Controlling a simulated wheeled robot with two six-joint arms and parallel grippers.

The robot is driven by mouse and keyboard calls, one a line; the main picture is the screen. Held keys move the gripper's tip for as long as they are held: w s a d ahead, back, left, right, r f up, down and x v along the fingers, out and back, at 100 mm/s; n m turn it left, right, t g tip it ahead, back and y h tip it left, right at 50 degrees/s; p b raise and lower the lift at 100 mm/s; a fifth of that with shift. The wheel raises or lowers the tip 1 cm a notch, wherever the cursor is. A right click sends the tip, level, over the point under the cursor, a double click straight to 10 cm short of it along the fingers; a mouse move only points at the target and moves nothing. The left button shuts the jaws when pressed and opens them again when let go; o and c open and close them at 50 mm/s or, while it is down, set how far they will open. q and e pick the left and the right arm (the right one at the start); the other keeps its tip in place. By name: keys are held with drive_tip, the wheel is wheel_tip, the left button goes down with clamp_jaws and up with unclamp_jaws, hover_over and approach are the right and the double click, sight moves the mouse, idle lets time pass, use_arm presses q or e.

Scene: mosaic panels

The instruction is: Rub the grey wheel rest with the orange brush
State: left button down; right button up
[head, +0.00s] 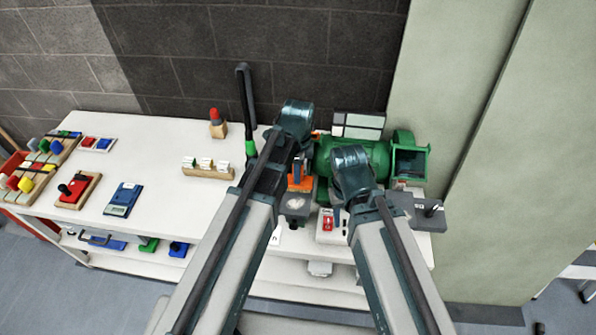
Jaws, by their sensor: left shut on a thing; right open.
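My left gripper (299,170) reaches over the bench in front of the green grinder, mostly hidden behind its own wrist. It is shut on the orange brush (306,184), whose orange part shows below the jaws. A grey block with a pale round spot, which looks like the grey wheel rest (296,204), lies just below the brush in the picture. I cannot tell whether they touch. My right gripper (337,216) is open, partly hidden by its wrist, beside a small red switch box (326,224).
The green grinder (365,157) stands at the bench's right. A grey plate with a black handle (432,211) lies right of my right arm. A red-tipped wooden block (217,124), white tags in a wooden rack (207,170) and a blue meter (123,199) stand left. The white bench (160,150) is clear between.

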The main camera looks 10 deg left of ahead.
use_arm(q)
drive_tip(key=shift+r, duration=0.1)
wheel_tip(320, 180, up, 3)
drive_tip(key=p, duration=0.3)
drive_tip(key=shift+d, duration=0.15)
idle(0.4)
